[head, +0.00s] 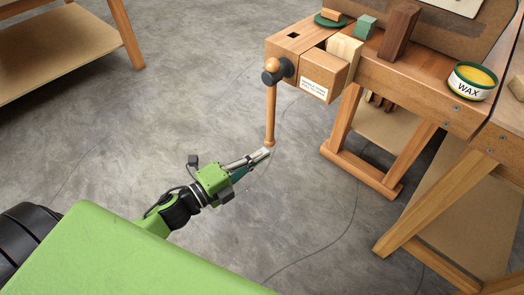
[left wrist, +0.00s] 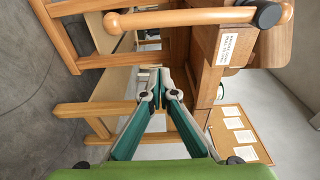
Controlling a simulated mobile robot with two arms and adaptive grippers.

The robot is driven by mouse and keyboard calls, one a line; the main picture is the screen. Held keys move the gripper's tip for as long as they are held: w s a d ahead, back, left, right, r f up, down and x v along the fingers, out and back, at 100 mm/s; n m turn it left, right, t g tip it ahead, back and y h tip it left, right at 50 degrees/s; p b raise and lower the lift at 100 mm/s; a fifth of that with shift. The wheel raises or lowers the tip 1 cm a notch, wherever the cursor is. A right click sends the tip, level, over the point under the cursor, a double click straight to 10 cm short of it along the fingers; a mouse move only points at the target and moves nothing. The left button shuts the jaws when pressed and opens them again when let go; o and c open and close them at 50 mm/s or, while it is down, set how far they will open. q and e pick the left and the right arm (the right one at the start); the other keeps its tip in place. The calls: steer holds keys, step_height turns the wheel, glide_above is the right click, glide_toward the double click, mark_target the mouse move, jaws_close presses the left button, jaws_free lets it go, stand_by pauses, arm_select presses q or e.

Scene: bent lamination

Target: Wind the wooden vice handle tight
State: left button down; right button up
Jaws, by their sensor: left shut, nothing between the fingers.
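The wooden vice handle (head: 270,115) hangs about straight down from a dark round hub (head: 279,70) on the vice's front. It has a ball at its top and a knob at its lower end. A pale layered wood piece (head: 345,48) stands at the wooden vice jaw (head: 325,76), which bears a white printed label. My left gripper (head: 267,152) is shut and empty, its tips close to the handle's lower knob; I cannot tell if they touch. In the left wrist view the handle (left wrist: 200,18) lies across the top, clear of the shut fingertips (left wrist: 159,82). My right gripper is not in view.
The workbench (head: 420,84) carries a dark wood block (head: 398,32), a green block (head: 365,27) and a wax tin (head: 472,81). Its legs stand right of the handle. Another table (head: 60,45) is at the upper left. The floor around my left gripper is open, with a thin cable-like line.

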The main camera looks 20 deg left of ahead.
mark_target(272, 134)
arm_select(q)
steer(key=w, duration=0.8)
steer(key=shift+w+b, duration=0.3)
steer(key=shift+b, duration=0.05)
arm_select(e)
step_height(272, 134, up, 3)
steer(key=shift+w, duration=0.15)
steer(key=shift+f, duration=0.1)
